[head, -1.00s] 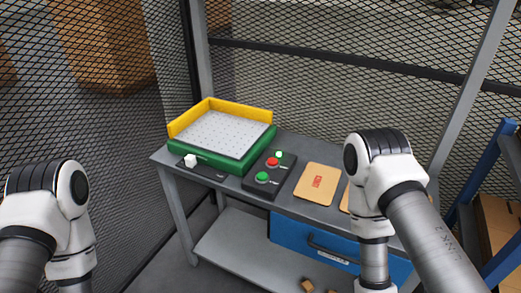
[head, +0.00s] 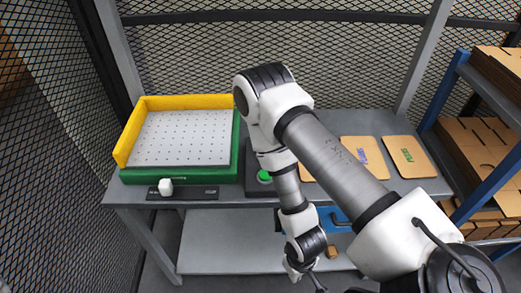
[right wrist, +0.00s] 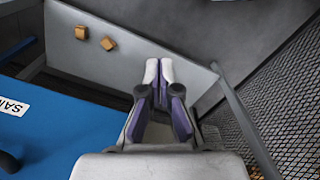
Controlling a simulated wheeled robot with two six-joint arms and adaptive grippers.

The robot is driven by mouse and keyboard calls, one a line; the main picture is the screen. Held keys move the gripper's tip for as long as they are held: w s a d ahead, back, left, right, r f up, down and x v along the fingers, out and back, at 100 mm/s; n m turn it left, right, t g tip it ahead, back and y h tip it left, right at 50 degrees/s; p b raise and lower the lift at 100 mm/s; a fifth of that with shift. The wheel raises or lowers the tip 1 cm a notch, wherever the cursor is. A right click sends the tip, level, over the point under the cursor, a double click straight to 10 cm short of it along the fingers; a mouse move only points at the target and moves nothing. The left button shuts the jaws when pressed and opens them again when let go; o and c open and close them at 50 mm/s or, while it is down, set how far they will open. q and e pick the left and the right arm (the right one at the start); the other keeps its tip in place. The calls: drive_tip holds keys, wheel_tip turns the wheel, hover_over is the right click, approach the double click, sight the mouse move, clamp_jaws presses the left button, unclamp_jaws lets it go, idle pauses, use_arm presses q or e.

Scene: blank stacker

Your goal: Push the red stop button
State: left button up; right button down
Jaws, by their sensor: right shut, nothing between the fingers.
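The dark control box (head: 254,187) stands on the grey table, right of the green-edged tray. Its green button (head: 265,176) shows beside my right arm. The red stop button is hidden behind that arm in the head view. My right gripper (right wrist: 160,70) is shut and empty, with its fingertips together in the right wrist view. It hangs low in front of the table, below and apart from the control box. The right wrist view shows no button. My left gripper is out of view.
The perforated tray (head: 180,179) with a yellow fence (head: 190,101) stands at left, with a white knob (head: 165,186) on a dark strip in front. Tan cards (head: 410,157) lie at right. A blue drawer (right wrist: 55,100) and lower shelf (right wrist: 95,60) are near my right gripper. Mesh fencing surrounds the table.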

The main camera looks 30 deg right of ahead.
drive_tip(key=w+r+m+t+p, duration=0.1)
drive_tip(key=w+r+m+p, duration=0.3)
drive_tip(key=r+p, duration=0.95)
drive_tip(key=w+d+r+m+t, duration=0.1)
drive_tip(key=w+r+m, duration=0.1)
drive_tip(key=w+m, duration=0.1)
drive_tip(key=w+d+r+m+t+y, duration=0.1)
drive_tip(key=w+r+m+t, duration=0.1)
drive_tip(key=w, duration=0.4)
drive_tip(key=w+d+r+m+t, duration=0.1)
drive_tip(key=w+r+m, duration=0.3)
drive_tip(key=w+m, duration=0.1)
drive_tip(key=shift+w+d+m+p, duration=0.25)
drive_tip(key=shift+d+m+p, duration=0.15)
drive_tip(key=w+d+r+m+t+p, duration=0.1)
drive_tip(key=w+d+r+m+t, duration=0.3)
drive_tip(key=w+r+m, duration=0.5)
drive_tip(key=shift+w+d+m+y, duration=0.2)
drive_tip(key=shift+d+m+y, duration=0.1)
drive_tip(key=shift+m, duration=0.1)
drive_tip(key=shift+f, duration=0.1)
